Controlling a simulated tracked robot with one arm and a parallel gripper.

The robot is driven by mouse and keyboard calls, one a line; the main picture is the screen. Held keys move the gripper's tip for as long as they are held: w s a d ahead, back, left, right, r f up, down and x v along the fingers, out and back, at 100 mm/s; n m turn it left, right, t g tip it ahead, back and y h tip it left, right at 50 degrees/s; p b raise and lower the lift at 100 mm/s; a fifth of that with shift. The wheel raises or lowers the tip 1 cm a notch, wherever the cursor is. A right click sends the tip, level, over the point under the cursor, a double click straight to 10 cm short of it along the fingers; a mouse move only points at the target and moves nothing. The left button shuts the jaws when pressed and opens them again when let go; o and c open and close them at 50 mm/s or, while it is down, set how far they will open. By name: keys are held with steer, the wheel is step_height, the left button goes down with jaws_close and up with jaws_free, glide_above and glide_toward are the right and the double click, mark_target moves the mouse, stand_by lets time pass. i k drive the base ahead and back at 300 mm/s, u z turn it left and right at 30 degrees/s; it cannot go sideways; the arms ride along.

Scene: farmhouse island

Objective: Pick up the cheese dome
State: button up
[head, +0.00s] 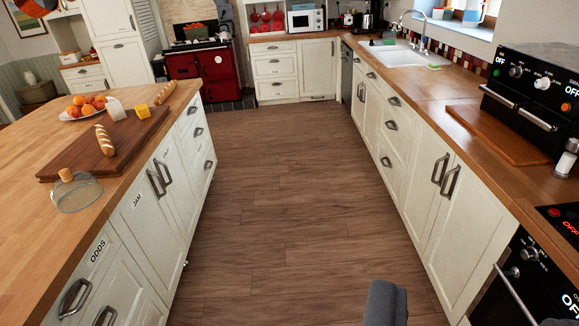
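The cheese dome (77,193) is a clear glass dome with a wooden knob on top. It stands on the wooden island top (40,150) at the left, close to the edge above the drawers and just in front of a dark cutting board (85,163). Only a grey part of my gripper (386,304) shows at the bottom edge, right of centre, over the floor. It is far from the dome and nothing is seen held. The rest of it is out of frame, so whether it is open or shut does not show.
A bread loaf (105,140), a white cup (116,110), yellow cheese (142,111) and a fruit plate (70,116) are near the dome. Clear wooden floor (280,190) runs between the island and the right counter (420,90). A red stove (200,65) stands at the back.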

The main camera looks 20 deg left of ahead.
mark_target(74, 191)
steer(key=u, duration=0.2)
steer(key=i, duration=1.3)
steer(key=u, duration=0.8)
steer(key=i, duration=1)
steer(key=u, duration=1.5)
steer(key=i, duration=1.15)
steer(key=u, duration=0.5)
